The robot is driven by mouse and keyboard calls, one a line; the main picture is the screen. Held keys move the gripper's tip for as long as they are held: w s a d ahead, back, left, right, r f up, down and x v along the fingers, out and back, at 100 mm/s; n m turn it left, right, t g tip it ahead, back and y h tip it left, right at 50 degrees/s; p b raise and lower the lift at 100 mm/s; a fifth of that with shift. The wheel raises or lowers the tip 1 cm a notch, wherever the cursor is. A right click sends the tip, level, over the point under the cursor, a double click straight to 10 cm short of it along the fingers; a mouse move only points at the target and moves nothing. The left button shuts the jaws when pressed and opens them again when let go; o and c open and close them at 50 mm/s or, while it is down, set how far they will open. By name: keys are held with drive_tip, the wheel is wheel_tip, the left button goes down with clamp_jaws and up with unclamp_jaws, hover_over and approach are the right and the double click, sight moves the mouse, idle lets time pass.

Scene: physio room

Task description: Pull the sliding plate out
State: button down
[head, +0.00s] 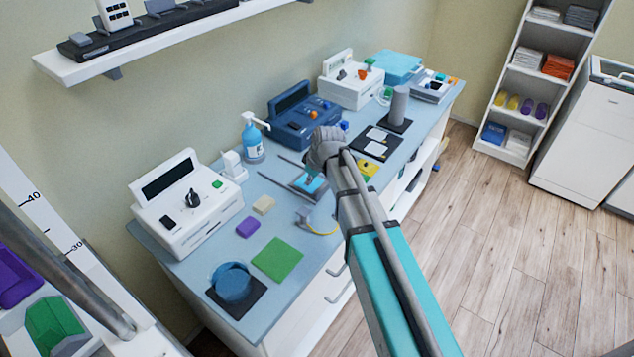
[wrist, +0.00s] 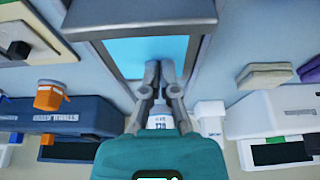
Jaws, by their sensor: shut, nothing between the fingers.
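The sliding plate (head: 308,183) is a small plate with a light blue face and a grey frame, on the blue-grey worktop between two dark rails (head: 272,181). The wrist view shows its blue face (wrist: 125,57) up close, with a dark grey bar (wrist: 140,14) across one end. My gripper (head: 312,174) is shut and empty, over the plate in the head view. In the wrist view its fingertips (wrist: 160,68) are together in front of the blue face, near the end away from the bar. I cannot tell whether they touch the plate. My arm and gripper partly hide the area.
A blue device (head: 303,120) and a pump bottle (head: 252,140) stand behind the plate. A white device (head: 190,203) stands to the left. A purple block (head: 248,228), a green mat (head: 277,260) and a blue round dish (head: 232,282) lie nearer. The floor at right is clear.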

drive_tip(key=shift+w+a+r+p, duration=0.25)
drive_tip(key=shift+r+p, duration=0.1)
drive_tip(key=shift+p, duration=0.1)
drive_tip(key=shift+s+p+v, duration=0.2)
drive_tip(key=shift+p+v, duration=0.55)
drive_tip(key=shift+v, duration=0.25)
drive_tip(key=p+v, duration=0.7)
drive_tip(key=shift+r, duration=0.15)
drive_tip(key=shift+d, duration=0.1)
drive_tip(key=s+d+f+m+g+h, duration=0.1)
drive_tip(key=s+d+m+g+h, duration=0.1)
drive_tip(key=s+d+m, duration=0.9)
drive_tip(key=s+d+h, duration=0.1)
drive_tip(key=s+d, duration=0.3)
drive_tip(key=d, duration=0.5)
drive_tip(key=shift+s, duration=0.3)
